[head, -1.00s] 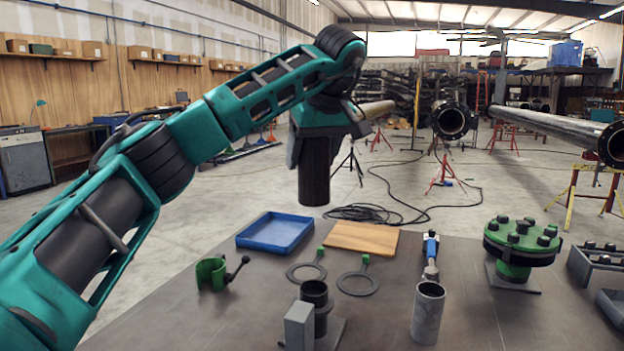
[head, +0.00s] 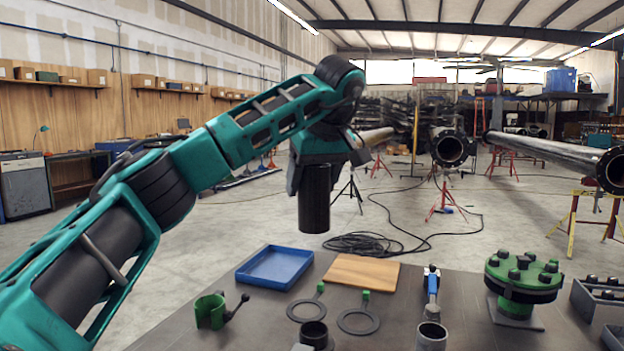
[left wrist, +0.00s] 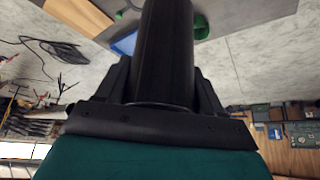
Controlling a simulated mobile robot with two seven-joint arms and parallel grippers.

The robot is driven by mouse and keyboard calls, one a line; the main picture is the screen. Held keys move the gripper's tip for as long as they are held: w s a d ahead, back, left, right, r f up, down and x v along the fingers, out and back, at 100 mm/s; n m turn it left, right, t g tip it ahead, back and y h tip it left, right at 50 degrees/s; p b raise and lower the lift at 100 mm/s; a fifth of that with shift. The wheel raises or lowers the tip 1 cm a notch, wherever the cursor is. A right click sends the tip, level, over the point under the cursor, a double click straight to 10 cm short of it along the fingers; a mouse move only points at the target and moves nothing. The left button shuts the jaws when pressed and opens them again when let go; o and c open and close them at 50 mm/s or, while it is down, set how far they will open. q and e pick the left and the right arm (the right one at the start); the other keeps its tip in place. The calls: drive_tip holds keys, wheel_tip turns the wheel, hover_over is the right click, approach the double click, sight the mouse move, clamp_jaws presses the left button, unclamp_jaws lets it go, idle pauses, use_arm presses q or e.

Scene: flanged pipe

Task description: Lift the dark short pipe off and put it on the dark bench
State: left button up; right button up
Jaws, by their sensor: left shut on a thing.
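The dark short pipe (head: 314,200) hangs upright in the air from my left gripper (head: 316,168), above and beyond the dark bench (head: 225,335). In the left wrist view the pipe (left wrist: 165,55) fills the middle, with the fingers of my left gripper (left wrist: 165,90) on both sides of it. The left gripper is shut on the pipe. No part of the bench touches the pipe in the head view. My right gripper is not in view.
On the bench are a blue tray (head: 275,267), a wooden board (head: 362,272), a green clamp (head: 211,310), two ring gaskets (head: 358,320), a grey cylinder (head: 432,337) and a green bolted flange (head: 523,275). Bare bench shows around the gaskets.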

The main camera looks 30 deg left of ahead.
use_arm(q)
drive_tip(key=shift+r+p, duration=0.45)
drive_tip(key=shift+r, duration=0.15)
drive_tip(key=shift+r+p, duration=0.8)
drive_tip(key=shift+r, duration=0.4)
drive_tip(key=shift+f, duration=0.1)
